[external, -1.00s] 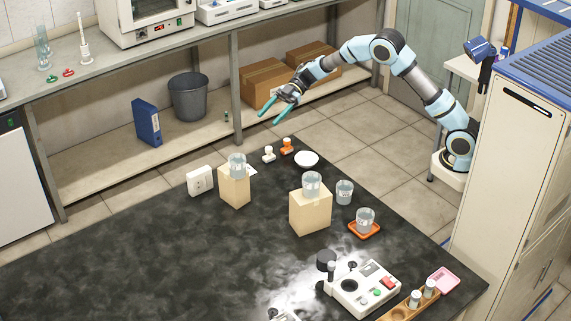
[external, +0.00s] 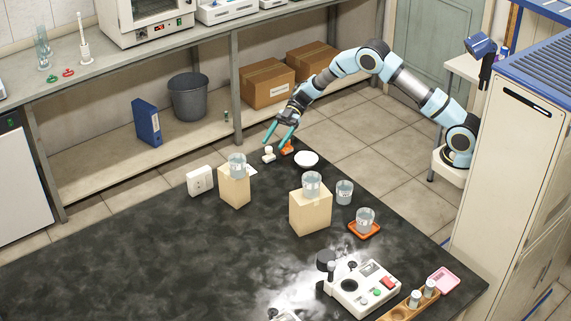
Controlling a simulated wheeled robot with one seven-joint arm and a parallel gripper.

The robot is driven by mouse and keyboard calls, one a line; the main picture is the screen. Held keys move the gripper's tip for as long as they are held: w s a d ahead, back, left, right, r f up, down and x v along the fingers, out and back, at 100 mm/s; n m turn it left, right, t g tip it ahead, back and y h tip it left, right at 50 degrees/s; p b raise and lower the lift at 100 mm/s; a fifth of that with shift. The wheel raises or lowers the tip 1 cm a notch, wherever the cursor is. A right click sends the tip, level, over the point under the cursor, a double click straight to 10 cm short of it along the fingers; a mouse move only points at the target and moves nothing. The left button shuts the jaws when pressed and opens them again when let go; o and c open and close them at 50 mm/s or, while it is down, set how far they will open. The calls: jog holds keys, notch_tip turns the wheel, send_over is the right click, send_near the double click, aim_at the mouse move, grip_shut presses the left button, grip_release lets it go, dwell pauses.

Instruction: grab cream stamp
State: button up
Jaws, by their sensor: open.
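The cream stamp (external: 268,155) stands upright near the far corner of the dark bench. An orange stamp (external: 287,149) stands just to its right. My gripper (external: 274,141) has two teal fingers, spread apart and pointing down and to the left. The fingertips are above and around the area of the two stamps. The left fingertip shows above the cream stamp, and the right one overlaps the orange stamp in the picture. I cannot tell whether either finger touches a stamp. Nothing is between the fingers that I can make out.
A white bowl (external: 307,159) sits right of the stamps. A beaker on a wooden block (external: 234,188) stands to the left, with a white box (external: 200,181) beyond it. Another block (external: 310,212) with a beaker stands nearer. The bench's left part is clear.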

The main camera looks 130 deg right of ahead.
aim_at(270, 148)
jog(key=shift+p+x, duration=0.75)
jog(key=shift+x, duration=1.45)
jog(key=shift+w, duration=0.1)
grip_shut()
